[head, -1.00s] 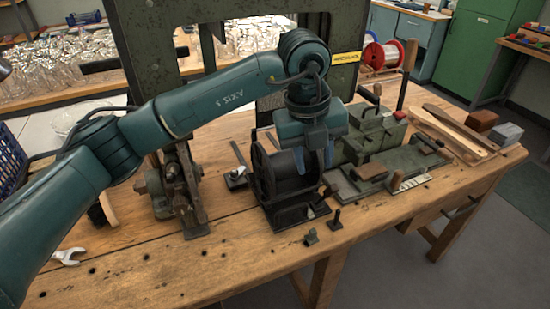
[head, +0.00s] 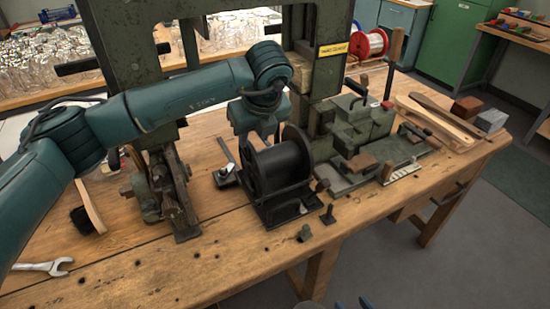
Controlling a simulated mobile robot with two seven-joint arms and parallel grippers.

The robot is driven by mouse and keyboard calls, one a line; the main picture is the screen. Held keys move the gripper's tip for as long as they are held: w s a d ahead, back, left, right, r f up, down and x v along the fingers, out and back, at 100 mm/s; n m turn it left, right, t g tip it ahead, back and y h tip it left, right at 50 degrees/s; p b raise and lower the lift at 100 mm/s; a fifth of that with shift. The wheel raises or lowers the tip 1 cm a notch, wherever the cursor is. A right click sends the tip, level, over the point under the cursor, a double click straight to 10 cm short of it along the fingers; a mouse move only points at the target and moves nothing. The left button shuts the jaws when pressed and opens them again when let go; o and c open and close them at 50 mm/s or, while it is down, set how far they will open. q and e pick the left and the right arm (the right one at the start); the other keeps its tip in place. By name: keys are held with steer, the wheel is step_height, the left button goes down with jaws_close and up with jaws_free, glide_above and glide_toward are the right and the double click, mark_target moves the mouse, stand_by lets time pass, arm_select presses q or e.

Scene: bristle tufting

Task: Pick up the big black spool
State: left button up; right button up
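The big black spool (head: 284,165) sits in a black stand (head: 285,213) on the wooden workbench, its round flanges upright. My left arm reaches across from the left. My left gripper (head: 262,130) points down just behind the spool. The spool hides its fingertips, so I cannot see whether they are apart or touch anything. The tips of my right gripper (head: 352,304) just show at the bottom edge, with a gap between them and nothing visible in it.
A green press frame (head: 110,60) stands behind the spool. A metal clamp-like tool (head: 160,190) is to its left and a green machine (head: 365,135) to its right. A small peg (head: 328,214) stands close in front. A wrench (head: 45,267) lies on the bare front-left bench.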

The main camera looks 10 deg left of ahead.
mark_target(251, 145)
arm_select(q)
steer(key=shift+x, duration=1.9)
steer(key=shift+s+a, duration=0.1)
steer(key=shift+a, duration=0.05)
jaws_close()
steer(key=shift+r, duration=0.15)
